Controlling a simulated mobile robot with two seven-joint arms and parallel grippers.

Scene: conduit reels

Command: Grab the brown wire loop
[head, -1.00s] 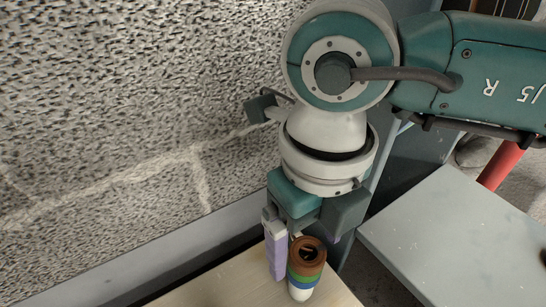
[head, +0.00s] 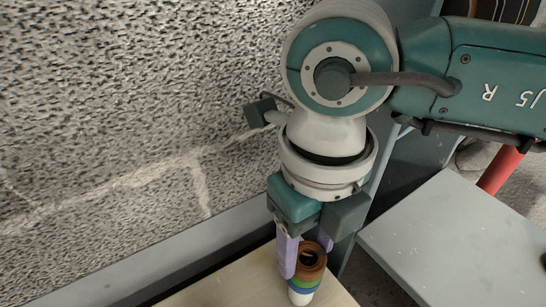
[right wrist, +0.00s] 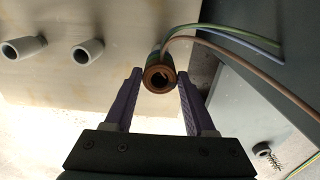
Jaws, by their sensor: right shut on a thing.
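The brown wire loop (head: 314,272) is a brown ring on top of a stack on the wooden board. A green band and a blue band (head: 303,288) show under it, with a white part at the bottom. My right gripper (head: 306,257) is shut on the brown loop, one purple finger on each side. In the right wrist view the brown ring (right wrist: 149,81) sits between the fingertips (right wrist: 159,80), its hole facing the camera. My left gripper is not in view.
The pale wooden board (head: 225,290) carries the stack. In the right wrist view, two grey tubular pegs (right wrist: 88,52) stand to the left, and green, blue and brown wires (right wrist: 225,45) run off to the right. A grey panel (head: 460,235) lies to the right in the head view.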

